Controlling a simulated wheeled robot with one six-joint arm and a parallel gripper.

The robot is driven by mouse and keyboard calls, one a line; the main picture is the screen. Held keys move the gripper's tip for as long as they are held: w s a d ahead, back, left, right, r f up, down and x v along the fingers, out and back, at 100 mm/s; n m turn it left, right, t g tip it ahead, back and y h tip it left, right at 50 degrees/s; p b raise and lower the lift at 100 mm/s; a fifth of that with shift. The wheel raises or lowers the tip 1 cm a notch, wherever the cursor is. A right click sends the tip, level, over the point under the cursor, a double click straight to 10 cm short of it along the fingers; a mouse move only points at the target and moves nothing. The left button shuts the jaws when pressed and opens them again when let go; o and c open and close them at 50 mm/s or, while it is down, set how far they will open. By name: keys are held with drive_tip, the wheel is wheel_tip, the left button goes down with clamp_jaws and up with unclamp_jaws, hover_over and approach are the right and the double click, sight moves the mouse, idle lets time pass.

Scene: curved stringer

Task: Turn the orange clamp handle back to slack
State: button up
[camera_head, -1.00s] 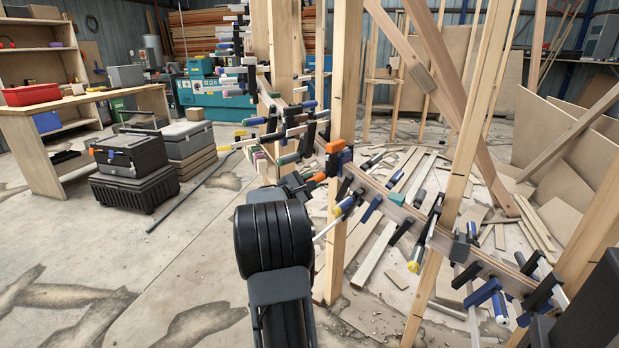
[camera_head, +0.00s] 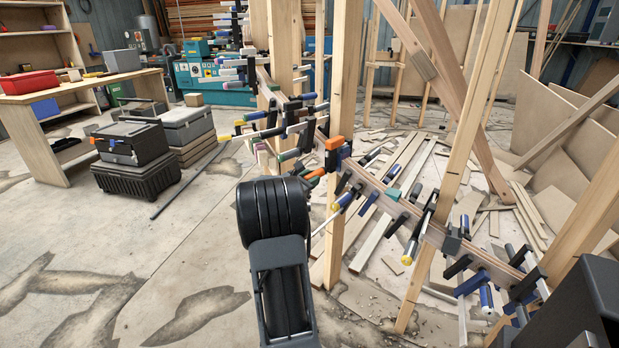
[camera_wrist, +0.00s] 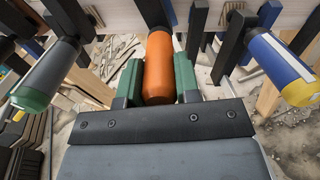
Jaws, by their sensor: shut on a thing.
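The orange clamp handle (camera_wrist: 158,66) is in the middle of the wrist view, below a dark clamp bar on the curved wooden stringer (camera_wrist: 115,12). My gripper (camera_wrist: 158,85) is shut on the handle, with one green-padded jaw on each side of it. In the head view my arm hides most of the gripper, and a bit of orange handle (camera_head: 316,173) shows just past it. The stringer (camera_head: 404,203) runs from the back left to the front right, lined with clamps.
A green-ended clamp handle (camera_wrist: 46,80) is close on the left of my gripper, and a blue and yellow one (camera_wrist: 277,68) is close on the right. A wooden post (camera_head: 338,200) stands just right of my arm. Open concrete floor lies to the left.

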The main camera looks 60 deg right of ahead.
idle(0.4)
drive_tip(key=o, duration=0.9)
drive_tip(key=shift+a, duration=0.1)
drive_tip(key=a, duration=0.4)
drive_tip(key=w+a+p, duration=0.1)
drive_tip(key=a, duration=0.4)
drive_tip(key=w+a, duration=0.1)
drive_tip(key=a, duration=0.3)
drive_tip(key=shift+w+a+p, duration=0.2)
drive_tip(key=shift+w+p, duration=0.05)
drive_tip(key=shift+p, duration=0.1)
